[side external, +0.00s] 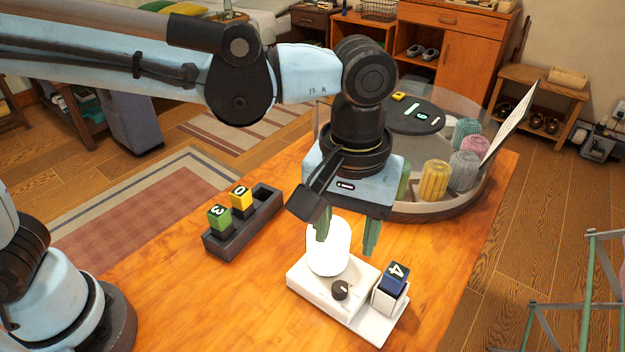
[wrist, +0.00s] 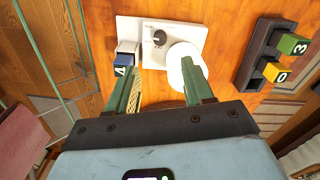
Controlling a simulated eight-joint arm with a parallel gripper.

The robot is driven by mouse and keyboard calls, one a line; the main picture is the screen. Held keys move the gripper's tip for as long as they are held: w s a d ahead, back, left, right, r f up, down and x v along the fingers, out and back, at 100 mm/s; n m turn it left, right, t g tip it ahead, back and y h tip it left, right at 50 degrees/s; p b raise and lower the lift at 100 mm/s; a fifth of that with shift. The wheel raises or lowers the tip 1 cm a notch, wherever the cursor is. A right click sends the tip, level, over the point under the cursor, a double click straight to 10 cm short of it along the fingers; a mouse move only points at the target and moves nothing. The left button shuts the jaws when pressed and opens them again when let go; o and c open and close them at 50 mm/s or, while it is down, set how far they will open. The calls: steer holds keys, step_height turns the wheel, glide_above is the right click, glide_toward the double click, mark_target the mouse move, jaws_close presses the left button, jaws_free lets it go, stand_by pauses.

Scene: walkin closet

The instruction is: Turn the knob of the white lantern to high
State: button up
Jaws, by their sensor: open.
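The white lantern (side external: 328,246) is a glowing white cylinder on a white base (side external: 315,287) on the wooden table. Its dark round knob (side external: 340,290) sits on the base in front of the cylinder, with a pale mark on it. In the wrist view the knob (wrist: 159,38) shows beyond my fingertips, left of the lantern (wrist: 184,62). My gripper (side external: 345,245) is open and points down over the back of the base, with nothing seen between its green fingers. In the wrist view my gripper (wrist: 160,78) has its right finger overlapping the lantern; I cannot tell whether they touch.
A dark blue block marked 4 (side external: 394,279) stands in a white holder at the base's right end. A dark tray (side external: 262,222) holds a green block and a yellow block to the left. A round tray (side external: 408,212) with yarn-like rolls stands behind my gripper.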

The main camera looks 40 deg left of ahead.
mark_target(340, 286)
steer(key=shift+r, duration=0.3)
step_height(340, 286, down, 12)
steer(key=n, duration=0.8)
steer(key=shift+n, duration=0.4)
steer(key=shift+c, duration=0.2)
